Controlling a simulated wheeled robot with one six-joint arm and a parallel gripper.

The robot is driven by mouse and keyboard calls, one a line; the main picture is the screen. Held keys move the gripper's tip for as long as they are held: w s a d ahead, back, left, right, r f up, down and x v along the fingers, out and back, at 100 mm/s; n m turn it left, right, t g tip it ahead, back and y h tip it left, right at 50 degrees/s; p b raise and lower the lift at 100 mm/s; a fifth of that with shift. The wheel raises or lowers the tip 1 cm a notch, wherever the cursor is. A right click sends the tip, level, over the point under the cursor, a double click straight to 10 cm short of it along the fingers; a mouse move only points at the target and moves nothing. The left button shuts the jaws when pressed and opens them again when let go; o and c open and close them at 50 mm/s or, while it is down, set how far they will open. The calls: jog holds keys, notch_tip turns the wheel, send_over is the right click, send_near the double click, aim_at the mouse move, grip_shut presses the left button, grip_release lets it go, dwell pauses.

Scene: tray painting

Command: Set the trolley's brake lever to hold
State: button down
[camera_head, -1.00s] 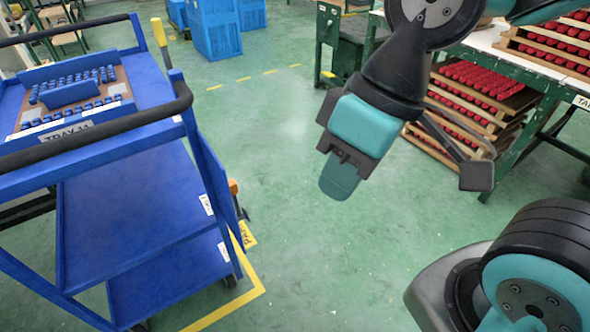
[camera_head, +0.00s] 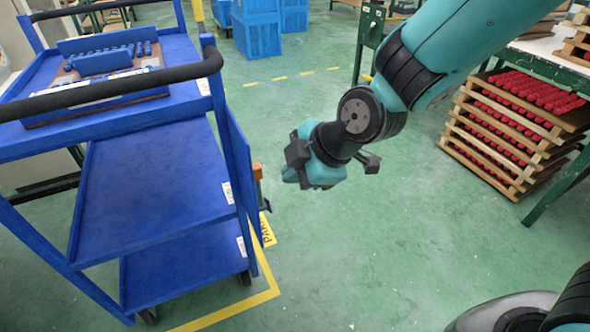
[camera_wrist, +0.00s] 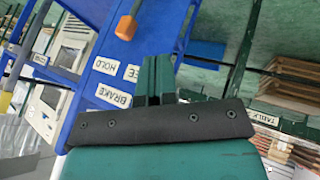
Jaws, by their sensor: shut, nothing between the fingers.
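The blue trolley (camera_head: 160,183) stands at the left in the head view. Its brake lever's orange end (camera_head: 257,171) sticks out from its right side, and this also shows in the wrist view as an orange knob (camera_wrist: 126,27). Labels HOLD (camera_wrist: 105,66), FREE (camera_wrist: 132,73) and BRAKE (camera_wrist: 113,95) are on the blue panel near the knob. I cannot tell which label the lever is set at. My gripper (camera_head: 288,177) is shut and empty, to the right of the lever and apart from it. Its fingers (camera_wrist: 154,72) partly cover the FREE label.
A tray of blue parts (camera_head: 100,88) lies on the trolley's top. A black handle bar (camera_head: 110,85) crosses its near end. Yellow floor lines (camera_head: 225,312) edge the trolley's place. Wooden racks with red parts (camera_head: 510,130) stand at right. The green floor between is clear.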

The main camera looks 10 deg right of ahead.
jog(key=b+x, duration=0.1)
jog(key=x, duration=0.5)
send_over(258, 187)
jog(key=s+d, duration=0.2)
jog(key=shift+s+d+f, duration=0.1)
jog(key=shift+d+f, duration=0.05)
jog(key=shift+f, duration=0.15)
